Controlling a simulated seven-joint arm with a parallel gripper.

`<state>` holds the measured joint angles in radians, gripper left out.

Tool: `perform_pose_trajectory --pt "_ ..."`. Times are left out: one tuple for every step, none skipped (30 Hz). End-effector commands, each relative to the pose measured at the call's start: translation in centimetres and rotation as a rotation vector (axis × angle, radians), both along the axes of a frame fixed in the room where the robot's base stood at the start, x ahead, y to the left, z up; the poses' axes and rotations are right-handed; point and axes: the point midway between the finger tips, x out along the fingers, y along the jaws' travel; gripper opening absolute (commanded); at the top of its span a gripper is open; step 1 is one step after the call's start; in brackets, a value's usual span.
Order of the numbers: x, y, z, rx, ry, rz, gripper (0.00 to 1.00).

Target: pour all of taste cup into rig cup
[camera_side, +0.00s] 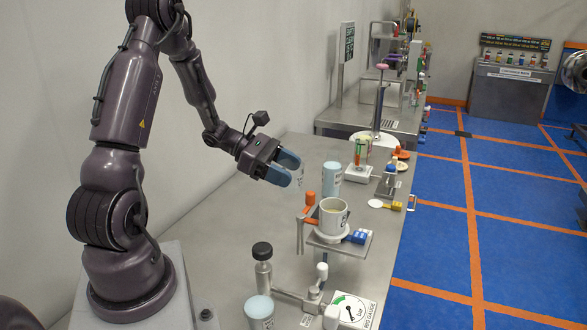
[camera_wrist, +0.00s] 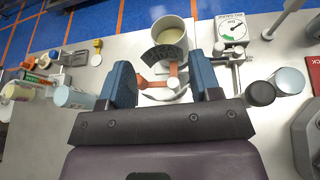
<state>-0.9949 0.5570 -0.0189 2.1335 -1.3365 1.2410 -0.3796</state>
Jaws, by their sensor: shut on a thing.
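My gripper (camera_side: 290,168) is raised above the bench, behind and left of the stand, its blue fingers closed around a small clear cup with dark markings (camera_side: 299,178). Only part of this cup shows past the fingers. In the wrist view the fingers (camera_wrist: 163,88) stand either side of it, and its dark curved label (camera_wrist: 163,52) shows; its contents are hard to make out. A white cup with dark lettering (camera_side: 333,218), apparently the rig cup, stands upright on the stand's platform. In the wrist view this cup (camera_wrist: 172,30) shows beyond the label, with pale contents inside. The two cups are apart.
A dial gauge (camera_side: 351,309) is at the bench's front. A black-capped bottle (camera_side: 263,268) and a pale-blue-lidded jar (camera_side: 259,312) stand left of it. Bare bench lies left of the stand.

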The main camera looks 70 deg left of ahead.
Motion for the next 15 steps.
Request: perform_pose_trajectory --pt "0.0 0.0 0.0 0.001 0.000 0.000 0.32" --pt "0.0 0.0 0.0 0.002 0.001 0.000 0.32" --pt "-0.1 0.1 0.1 0.002 0.001 0.000 0.32" --pt "-0.2 0.2 0.2 0.003 0.001 0.001 0.32" --pt "-0.4 0.4 0.4 0.004 0.002 0.002 0.32" --pt "-0.6 0.6 0.6 0.005 0.001 0.002 0.32" --pt "-0.9 0.8 0.8 0.005 0.001 0.002 0.32" --pt "-1.1 1.0 1.0 0.004 0.001 0.001 0.32" --pt "-1.4 1.3 1.3 0.005 0.002 0.002 0.32" --pt "-1.7 1.5 1.5 0.004 0.003 0.002 0.32" --pt "-1.9 1.7 1.7 0.005 0.002 0.002 0.32" --pt "-2.2 1.9 1.9 0.005 0.002 0.002 0.32" --pt "-2.4 2.1 2.1 0.006 0.002 0.001 0.32" --pt "-2.6 2.3 2.3 0.006 0.002 0.001 0.32" --pt "-3.0 2.6 2.6 0.005 0.002 0.001 0.32"
